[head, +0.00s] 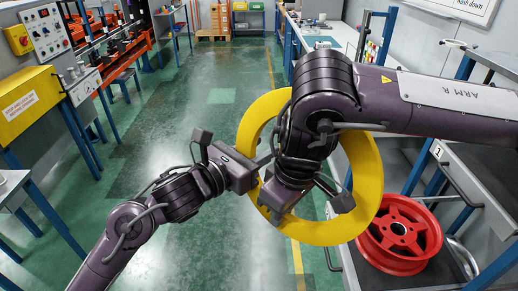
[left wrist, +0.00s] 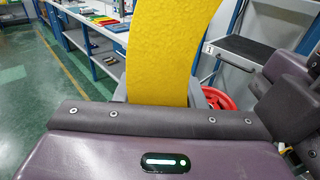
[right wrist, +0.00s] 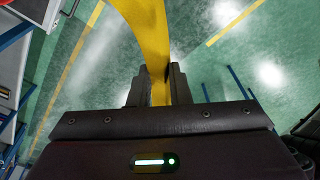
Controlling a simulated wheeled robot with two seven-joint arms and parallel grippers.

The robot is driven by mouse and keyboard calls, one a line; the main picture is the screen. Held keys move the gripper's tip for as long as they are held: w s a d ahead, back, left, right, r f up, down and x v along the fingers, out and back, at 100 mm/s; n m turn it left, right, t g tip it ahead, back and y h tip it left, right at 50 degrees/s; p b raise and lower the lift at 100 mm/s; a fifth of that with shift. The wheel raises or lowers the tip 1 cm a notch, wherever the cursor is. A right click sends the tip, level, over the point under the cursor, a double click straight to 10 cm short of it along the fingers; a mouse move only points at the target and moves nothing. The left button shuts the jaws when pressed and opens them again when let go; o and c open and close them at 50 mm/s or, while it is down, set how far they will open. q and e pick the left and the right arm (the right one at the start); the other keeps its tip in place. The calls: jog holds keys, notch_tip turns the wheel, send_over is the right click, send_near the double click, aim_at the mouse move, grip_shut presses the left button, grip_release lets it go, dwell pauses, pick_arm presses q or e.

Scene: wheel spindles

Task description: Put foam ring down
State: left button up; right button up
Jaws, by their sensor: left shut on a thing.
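My left gripper (head: 260,172) is shut on the ring's left side. In the left wrist view a broad yellow band of the ring (left wrist: 168,55) rises from that gripper. My right gripper (right wrist: 158,88) is at the ring's lower left part. In the right wrist view the ring (right wrist: 150,35) runs between its two fingers, close to both; I cannot tell whether they press on it. My right forearm hides part of the ring in the head view.
A long workbench (head: 330,40) stands at the back right. A yellow box (head: 28,103) and control panel (head: 45,32) stand left. The green floor (head: 200,90) between is clear.

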pick_arm(q)
jog(key=shift+c, duration=0.9)
pick_arm(e)
jog(key=shift+o, duration=2.5)
